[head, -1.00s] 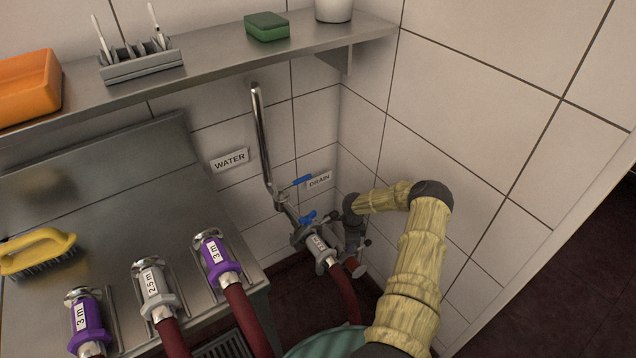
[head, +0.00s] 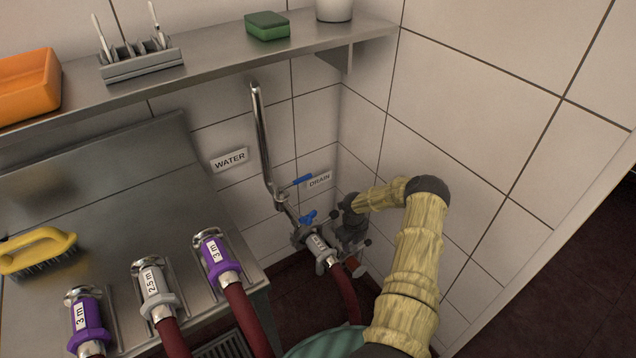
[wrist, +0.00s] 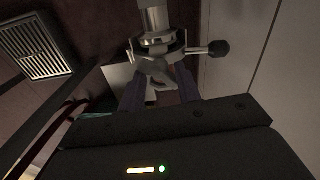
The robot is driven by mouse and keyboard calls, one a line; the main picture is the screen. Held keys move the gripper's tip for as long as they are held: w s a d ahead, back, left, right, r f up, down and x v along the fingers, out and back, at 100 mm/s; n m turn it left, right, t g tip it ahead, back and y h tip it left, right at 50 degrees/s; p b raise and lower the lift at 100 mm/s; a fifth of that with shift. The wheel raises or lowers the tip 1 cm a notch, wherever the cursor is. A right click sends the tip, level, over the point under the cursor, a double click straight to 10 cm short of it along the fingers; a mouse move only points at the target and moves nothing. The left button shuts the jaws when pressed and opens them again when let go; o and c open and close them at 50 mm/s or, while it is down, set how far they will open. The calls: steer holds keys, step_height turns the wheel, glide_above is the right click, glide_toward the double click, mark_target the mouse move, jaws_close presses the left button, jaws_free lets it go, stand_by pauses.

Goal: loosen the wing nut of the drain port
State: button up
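In the wrist view the drain port (wrist: 155,18) is a pale metal pipe end with a ring clamp at the top. A grey wing nut (wrist: 152,72) shows just below the clamp. My gripper (wrist: 158,82) has its two dark fingers apart, one on each side of the wing nut. Whether they press on it I cannot tell. In the head view my gripper (head: 352,232) is low by the wall corner, beneath the DRAIN sign (head: 319,180). It hides most of the port there.
A hose coupling (head: 320,245) with a red hose (head: 346,295) lies just left of my gripper. The tiled wall is close on the right. A black knob (wrist: 219,48) sticks out right of the port. A floor grate (wrist: 35,45) is at left.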

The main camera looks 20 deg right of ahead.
steer(key=m+b, duration=0.1)
steer(key=m, duration=0.3)
steer(key=shift+m, duration=0.3)
steer(key=m+b, duration=0.2)
steer(key=m, duration=0.2)
steer(key=shift+f+m, duration=0.15)
steer(key=shift+m, duration=0.15)
steer(key=m+b, duration=0.4)
steer(key=b, duration=0.1)
steer(key=shift+f+m, duration=0.1)
steer(key=shift+m, duration=0.3)
steer(key=m+b, duration=0.3)
steer(key=b, duration=0.2)
steer(key=shift+m, duration=0.4)
steer(key=shift+r, duration=0.3)
step_height(320, 180, up, 17)
steer(key=p, duration=0.5)
steer(key=w+a+r+n+t+h, duration=0.1)
steer(key=a+r+n, duration=0.4)
steer(key=n, duration=0.6)
steer(key=w+a+r+n+t+h, duration=0.2)
steer(key=w+a+r+n+t, duration=0.2)
steer(key=n, duration=0.7)
step_height(320, 180, up, 3)
steer(key=shift+w+a+r+n+t, duration=0.25)
steer(key=shift+a+t, duration=0.35)
steer(key=shift+t, duration=0.4)
